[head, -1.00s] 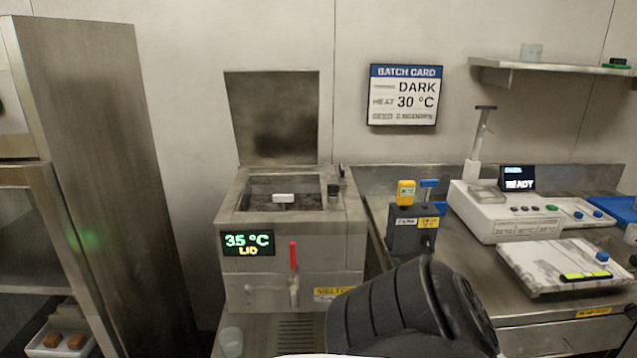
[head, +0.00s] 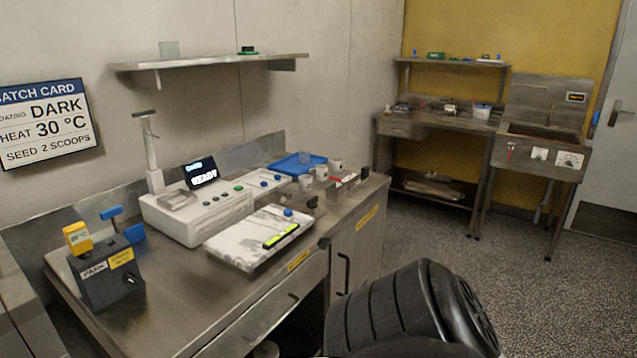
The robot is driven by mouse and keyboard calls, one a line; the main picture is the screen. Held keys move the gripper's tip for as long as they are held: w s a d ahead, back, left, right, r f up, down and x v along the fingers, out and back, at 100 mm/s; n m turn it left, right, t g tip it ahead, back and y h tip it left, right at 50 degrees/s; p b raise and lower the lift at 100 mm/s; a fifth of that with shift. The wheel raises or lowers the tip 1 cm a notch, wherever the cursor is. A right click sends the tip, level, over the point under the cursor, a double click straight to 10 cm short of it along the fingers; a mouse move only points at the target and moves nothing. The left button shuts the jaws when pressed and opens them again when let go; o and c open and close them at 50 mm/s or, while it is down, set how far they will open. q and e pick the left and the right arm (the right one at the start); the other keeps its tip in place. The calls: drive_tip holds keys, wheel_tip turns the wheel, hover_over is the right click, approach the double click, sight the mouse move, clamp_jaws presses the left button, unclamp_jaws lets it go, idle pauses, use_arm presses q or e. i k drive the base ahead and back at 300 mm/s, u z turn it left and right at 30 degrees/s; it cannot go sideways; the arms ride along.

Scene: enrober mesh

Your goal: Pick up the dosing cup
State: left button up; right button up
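No cup in the head view can be surely told as the dosing cup. A clear cup (head: 304,157) stands at the blue tray (head: 288,167) on the steel counter. Several small white cups with dark markings, one of them the nearest white cup (head: 305,183), stand just in front of the tray. Another clear container (head: 169,49) stands on the wall shelf. Neither of my grippers is in view; only a black arm link of mine shows at the bottom.
The steel counter (head: 190,290) holds a white machine (head: 200,217) reading READY, a marble-topped slab (head: 250,235) and a dark holder (head: 108,280) with yellow and blue handles. Open speckled floor lies to the right.

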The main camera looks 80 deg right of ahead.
sight(305, 181)
drive_tip(key=z, duration=2.45)
